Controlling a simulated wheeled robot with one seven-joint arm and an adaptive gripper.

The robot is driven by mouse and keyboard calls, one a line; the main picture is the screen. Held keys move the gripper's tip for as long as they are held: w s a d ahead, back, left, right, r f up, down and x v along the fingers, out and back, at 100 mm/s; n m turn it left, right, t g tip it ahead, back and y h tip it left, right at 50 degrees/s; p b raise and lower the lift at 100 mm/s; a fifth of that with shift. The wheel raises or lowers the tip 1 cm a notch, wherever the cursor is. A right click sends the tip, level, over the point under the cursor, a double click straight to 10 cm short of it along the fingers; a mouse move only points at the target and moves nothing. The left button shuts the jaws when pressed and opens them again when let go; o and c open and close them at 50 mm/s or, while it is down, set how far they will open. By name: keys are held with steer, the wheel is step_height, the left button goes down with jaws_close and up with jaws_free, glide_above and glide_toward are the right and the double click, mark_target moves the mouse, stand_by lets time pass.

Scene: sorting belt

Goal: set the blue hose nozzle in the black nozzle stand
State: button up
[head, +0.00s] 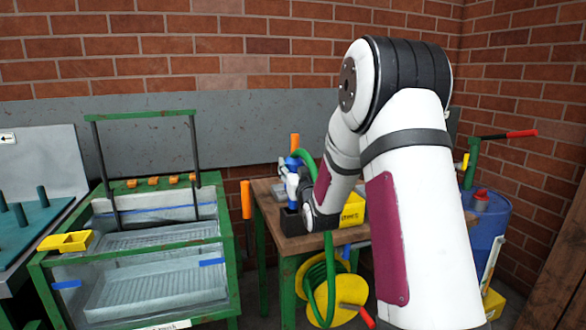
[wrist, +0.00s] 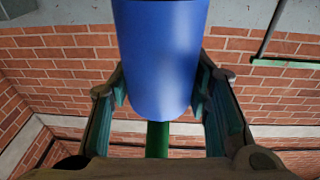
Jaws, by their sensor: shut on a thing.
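The blue hose nozzle (head: 293,163) is upright above the left part of the wooden workbench in the head view. A green hose (head: 308,160) arches from near its top. My gripper (head: 291,184) is shut on the nozzle; in the wrist view the blue cylinder (wrist: 160,50) fills the space between the two fingers (wrist: 160,88). The black nozzle stand (head: 291,223) is on the workbench, directly below the gripper. Blue shows just above the stand's top, but I cannot tell whether the nozzle is inside it. My gripper and wrist partly hide both.
A yellow bin (head: 352,210) stands right of the stand, partly behind my arm. An orange cylinder (head: 246,199) is at the workbench's (head: 264,190) left edge. A yellow hose reel (head: 345,316) is below. A green-framed wash basin (head: 232,265) stands left and a blue drum (head: 489,222) right.

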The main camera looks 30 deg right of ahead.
steer(key=shift+f+b, duration=0.9)
steer(key=shift+b, duration=0.05)
steer(key=shift+f, duration=0.1)
steer(key=shift+f+b, duration=1.3)
steer(key=shift+f, duration=0.1)
steer(key=shift+f+b, duration=0.6)
steer(key=shift+b, duration=0.3)
steer(key=shift+f+b, duration=0.65)
steer(key=shift+b, duration=0.05)
steer(key=o, duration=1.5)
